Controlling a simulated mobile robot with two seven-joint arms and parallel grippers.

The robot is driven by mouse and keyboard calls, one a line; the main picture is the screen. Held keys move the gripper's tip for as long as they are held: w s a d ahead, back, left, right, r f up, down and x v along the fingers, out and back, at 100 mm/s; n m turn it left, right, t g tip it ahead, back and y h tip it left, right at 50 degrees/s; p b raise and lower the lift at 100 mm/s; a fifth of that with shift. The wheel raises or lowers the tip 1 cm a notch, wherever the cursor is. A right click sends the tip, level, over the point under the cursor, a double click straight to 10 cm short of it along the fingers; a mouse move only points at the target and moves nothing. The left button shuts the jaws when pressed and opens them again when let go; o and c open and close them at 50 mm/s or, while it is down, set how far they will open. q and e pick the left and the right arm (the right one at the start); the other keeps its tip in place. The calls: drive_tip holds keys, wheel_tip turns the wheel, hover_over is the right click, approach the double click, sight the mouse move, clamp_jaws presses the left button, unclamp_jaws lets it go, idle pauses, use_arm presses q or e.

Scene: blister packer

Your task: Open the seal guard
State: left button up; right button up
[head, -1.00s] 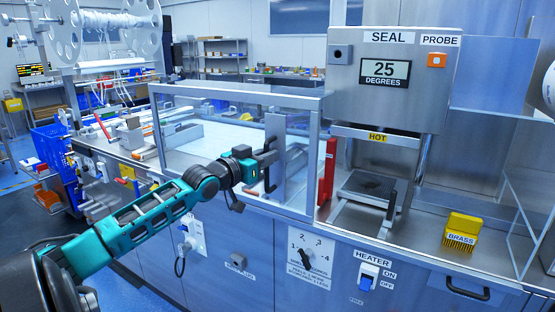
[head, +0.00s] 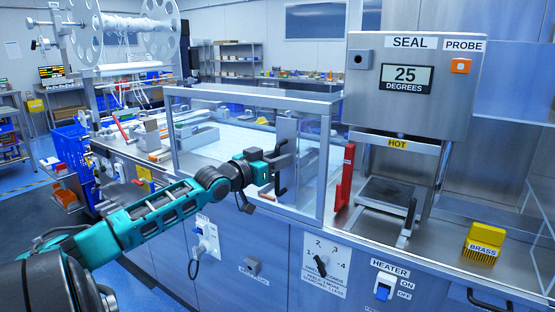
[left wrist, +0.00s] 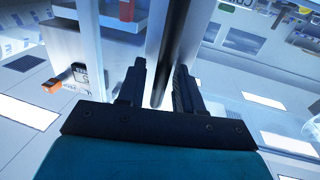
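The seal guard is a clear-panelled cover with a grey metal frame (head: 250,99), standing over the white bed left of the seal press. A grey plate on its right side bears a black upright handle (head: 281,187). My left gripper (head: 280,161) is at this handle, partly covering it. In the left wrist view, a dark bar (left wrist: 173,45), which looks like the handle, runs between the two fingers of the left gripper (left wrist: 160,80). The fingers are apart, with a visible gap on the left side of the bar. My right gripper is not in view.
The seal press (head: 412,85) reads 25 degrees, above a HOT label (head: 398,144). A red upright part (head: 345,178) stands beside the guard's right edge. A yellow brass brush (head: 483,240) lies at right. The heater switch (head: 383,290) and a dial (head: 321,264) are on the front panel.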

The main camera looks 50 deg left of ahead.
use_arm(q)
drive_tip(key=shift+s+f, duration=0.1)
drive_tip(key=s+p, duration=0.2)
drive_tip(key=s, duration=1)
drive_tip(key=shift+s+d, duration=0.3)
drive_tip(key=shift+s, duration=0.05)
idle(0.3)
